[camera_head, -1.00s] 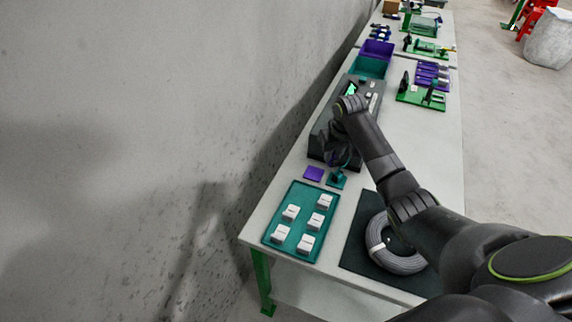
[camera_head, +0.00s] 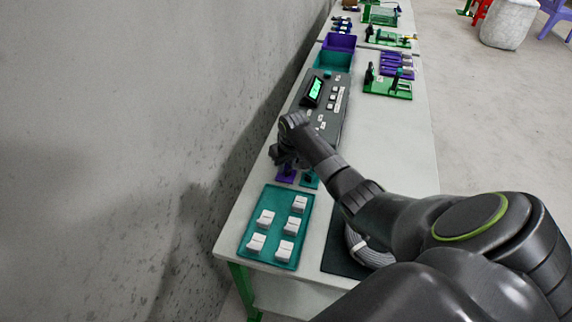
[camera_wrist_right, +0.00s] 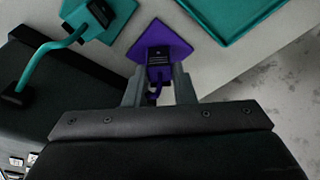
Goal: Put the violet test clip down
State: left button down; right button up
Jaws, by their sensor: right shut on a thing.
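My right gripper (camera_head: 286,163) points down over the violet square pad (camera_head: 284,178) beside the near end of the dark tester. In the right wrist view the gripper (camera_wrist_right: 158,86) is shut on the violet test clip (camera_wrist_right: 158,73), which has a dark body and a violet part between the fingers. The clip is over the violet pad (camera_wrist_right: 177,42); whether it touches the pad I cannot tell. A teal clip (camera_wrist_right: 42,62) rests on a teal pad (camera_wrist_right: 118,18) next to it, its lead reaching toward the tester. My left gripper is not in view.
The dark tester (camera_head: 329,122) with a green screen stands behind the gripper. A teal tray (camera_head: 262,245) with several white blocks lies in front. A coil of grey cable (camera_head: 368,252) on a dark mat is partly hidden by my arm. The wall is close on the left.

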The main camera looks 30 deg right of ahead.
jog(key=shift+f, duration=0.2)
jog(key=shift+f, duration=0.15)
jog(key=o, duration=0.9)
jog(key=shift+o, duration=0.2)
jog(key=v, duration=1.2)
jog(key=shift+r, duration=0.3)
jog(key=shift+f, duration=0.1)
